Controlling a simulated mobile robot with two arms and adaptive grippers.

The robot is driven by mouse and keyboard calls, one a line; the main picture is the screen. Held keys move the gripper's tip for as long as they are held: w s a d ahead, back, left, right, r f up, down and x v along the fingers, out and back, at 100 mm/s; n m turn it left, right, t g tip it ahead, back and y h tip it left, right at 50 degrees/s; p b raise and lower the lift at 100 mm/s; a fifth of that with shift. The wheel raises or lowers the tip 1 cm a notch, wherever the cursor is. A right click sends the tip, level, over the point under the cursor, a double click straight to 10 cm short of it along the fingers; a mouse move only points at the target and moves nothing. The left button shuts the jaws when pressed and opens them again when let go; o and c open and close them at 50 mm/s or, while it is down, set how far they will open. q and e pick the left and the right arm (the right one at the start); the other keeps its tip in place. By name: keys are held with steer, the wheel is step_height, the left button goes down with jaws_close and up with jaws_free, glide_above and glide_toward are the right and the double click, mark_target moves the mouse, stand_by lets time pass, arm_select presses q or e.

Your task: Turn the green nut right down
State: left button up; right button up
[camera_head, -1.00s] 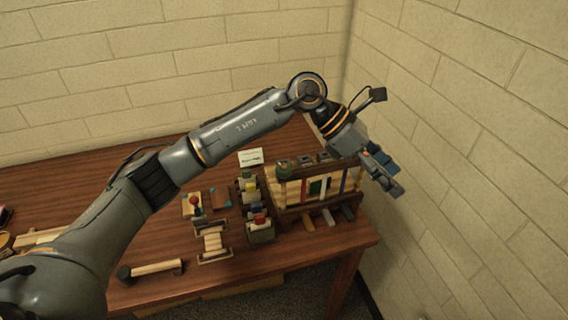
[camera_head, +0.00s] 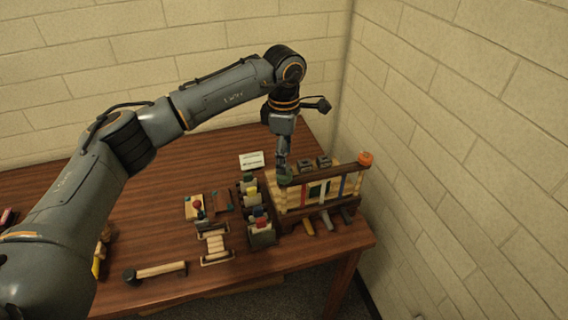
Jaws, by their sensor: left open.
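A wooden rack (camera_head: 293,197) with coloured upright slats stands at the right of the table. What looks like the green nut (camera_head: 286,179) is at the left end of its top beam, mostly hidden by my gripper. My left gripper (camera_head: 284,174) points down right over this end, at or around the green piece. It is open. The fingers are small and dark, so I cannot tell whether they touch the nut. An orange knob (camera_head: 366,158) sits on the right end of the beam. My right gripper is not in view.
Dark square pieces (camera_head: 323,162) sit behind the beam. A row of blocks with coloured tops (camera_head: 262,236) stands left of the rack. A wooden mallet (camera_head: 155,272) lies at front left. The brick wall is close on the right.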

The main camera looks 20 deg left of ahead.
mark_target(284, 176)
arm_select(q)
step_height(284, 176, down, 4)
steer(key=shift+p, duration=0.8)
steer(key=shift+f, duration=0.75)
steer(key=c, duration=1.2)
